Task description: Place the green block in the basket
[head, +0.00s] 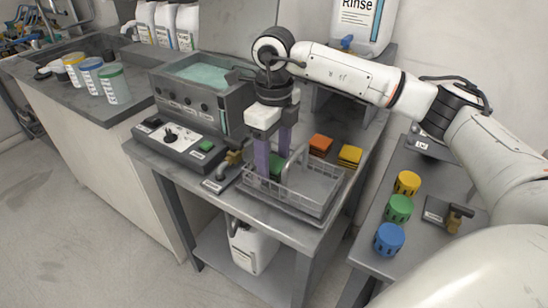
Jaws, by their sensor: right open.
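The green block (276,168) shows low between the purple fingers of my right gripper (273,162), partly hidden by them. The wire basket (318,202) stands on the grey table, with a raised handle. My right gripper points straight down at the basket's back left part and is open. I cannot tell whether the green block is inside the basket or just behind its rim, nor whether the fingers touch it. My left gripper is not in view.
An orange block (320,143) and a yellow block (350,155) lie behind the basket. A water bath (205,92) and a control box (178,140) stand to the left. A right-hand table holds yellow, green and blue round containers (398,208).

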